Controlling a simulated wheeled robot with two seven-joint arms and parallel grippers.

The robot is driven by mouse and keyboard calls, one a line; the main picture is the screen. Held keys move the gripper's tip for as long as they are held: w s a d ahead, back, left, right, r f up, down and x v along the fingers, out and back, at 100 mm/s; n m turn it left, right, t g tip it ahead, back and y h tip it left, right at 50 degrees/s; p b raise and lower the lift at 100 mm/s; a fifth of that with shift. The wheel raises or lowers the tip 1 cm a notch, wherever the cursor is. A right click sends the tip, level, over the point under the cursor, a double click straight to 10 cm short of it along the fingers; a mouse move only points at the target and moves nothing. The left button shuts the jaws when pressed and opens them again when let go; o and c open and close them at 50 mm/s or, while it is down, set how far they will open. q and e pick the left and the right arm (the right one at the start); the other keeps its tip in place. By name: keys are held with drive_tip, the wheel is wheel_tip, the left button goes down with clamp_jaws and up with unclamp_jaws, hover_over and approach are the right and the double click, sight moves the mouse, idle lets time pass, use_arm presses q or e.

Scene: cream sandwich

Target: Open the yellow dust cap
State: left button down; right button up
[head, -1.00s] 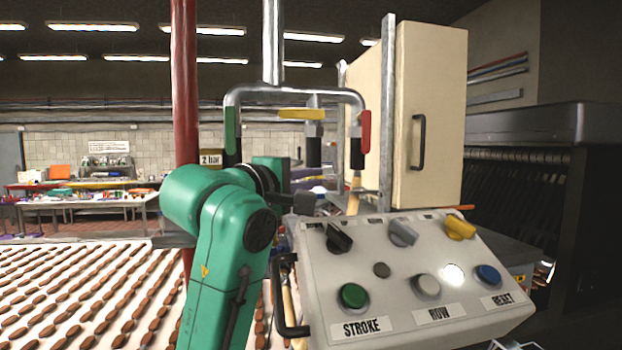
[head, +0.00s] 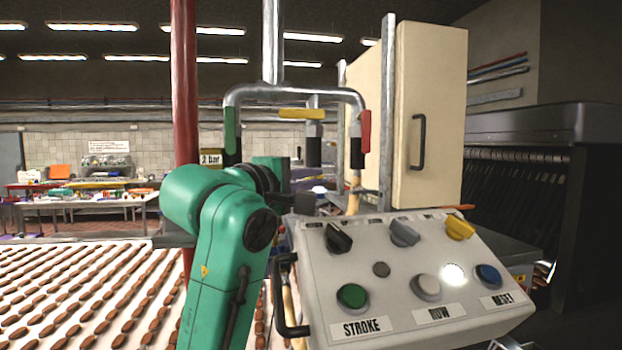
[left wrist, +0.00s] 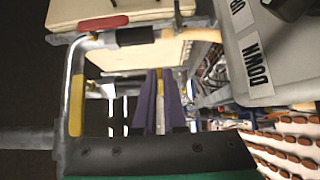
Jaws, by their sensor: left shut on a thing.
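A pipe manifold hangs in the middle of the head view, with a green lever (head: 230,130), a yellow lever (head: 302,114) and a red lever (head: 365,131). A dark fitting (head: 313,152) hangs under the yellow lever. My left gripper (head: 306,203) is just below this fitting in the picture; its distance in depth is unclear. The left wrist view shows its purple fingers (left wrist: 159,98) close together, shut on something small. A yellowish sliver shows near the tips, probably the yellow dust cap, mostly hidden. The yellow lever also shows there (left wrist: 76,105). My right gripper is out of view.
A control box (head: 390,270) with knobs and buttons stands close in front, right of my left arm. A cream cabinet (head: 430,110) is behind it. A red post (head: 184,100) stands left of the manifold. A conveyor of brown pieces (head: 80,290) fills the lower left.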

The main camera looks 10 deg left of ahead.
use_arm(q)
drive_tip(key=f+m+t+b, duration=0.1)
drive_tip(key=b, duration=0.1)
drive_tip(key=shift+w+b, duration=0.1)
drive_tip(key=shift+b, duration=0.2)
drive_tip(key=c, duration=1)
unclamp_jaws()
